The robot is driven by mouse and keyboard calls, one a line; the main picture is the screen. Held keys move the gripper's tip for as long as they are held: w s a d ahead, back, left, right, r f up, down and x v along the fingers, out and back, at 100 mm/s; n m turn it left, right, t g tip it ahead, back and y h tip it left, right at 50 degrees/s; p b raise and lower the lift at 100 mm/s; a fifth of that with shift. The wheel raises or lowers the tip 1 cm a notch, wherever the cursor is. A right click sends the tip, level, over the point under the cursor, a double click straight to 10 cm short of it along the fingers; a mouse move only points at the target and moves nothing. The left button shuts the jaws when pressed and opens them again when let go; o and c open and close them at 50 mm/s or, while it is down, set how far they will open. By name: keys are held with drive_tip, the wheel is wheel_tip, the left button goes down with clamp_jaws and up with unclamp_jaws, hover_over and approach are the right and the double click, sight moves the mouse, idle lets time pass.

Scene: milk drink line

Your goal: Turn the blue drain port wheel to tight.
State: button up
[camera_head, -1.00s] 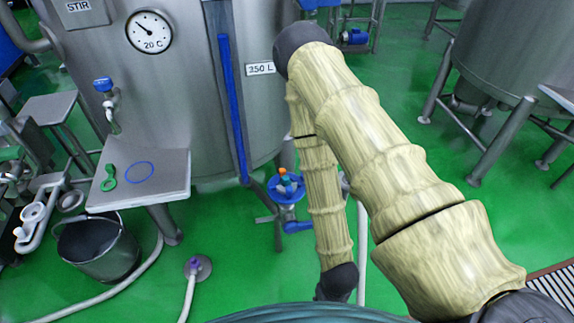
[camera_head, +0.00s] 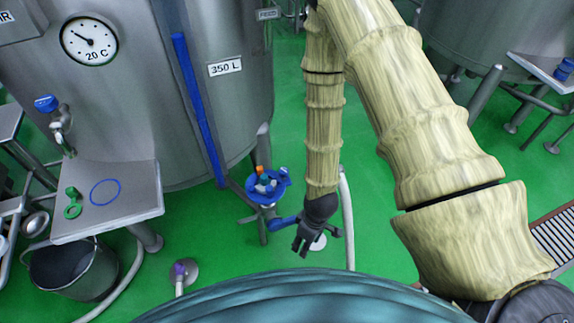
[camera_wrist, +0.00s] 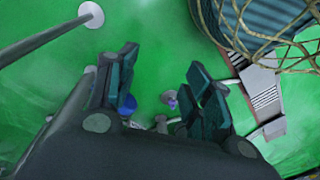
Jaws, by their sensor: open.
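A round blue part (camera_head: 268,187), which looks like the drain port wheel, sits low beside the large steel tank. Small orange, teal and grey pieces show on it, and I cannot make out their form. A blue fitting (camera_head: 284,222) sits just below it. My gripper (camera_head: 302,247) hangs pointing down to the right of and below the wheel, apart from it. In the wrist view my gripper (camera_wrist: 160,88) has its fingers spread with nothing between them. A blue piece (camera_wrist: 128,106) shows partly behind the left finger; I cannot tell which part it is.
The steel tank (camera_head: 140,120) carries a dial (camera_head: 89,41) and a blue vertical strip (camera_head: 197,110). A steel shelf (camera_head: 130,205) holds a green ring-ended piece (camera_head: 72,203). A bucket (camera_head: 72,275) stands under it. A pale hose (camera_head: 348,225) runs right of my gripper.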

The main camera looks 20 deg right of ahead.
drive_tip(key=w+a+r+n+p, duration=0.1)
drive_tip(key=w+r+n, duration=0.75)
drive_tip(key=w, duration=0.55)
wheel_tip(320, 180, up, 10)
drive_tip(key=n+h, duration=0.1)
drive_tip(key=n, duration=0.5)
hover_over(284, 170)
drive_tip(key=shift+f+p, duration=1.1)
drive_tip(key=shift+f, duration=4.15)
drive_tip(key=c, duration=1)
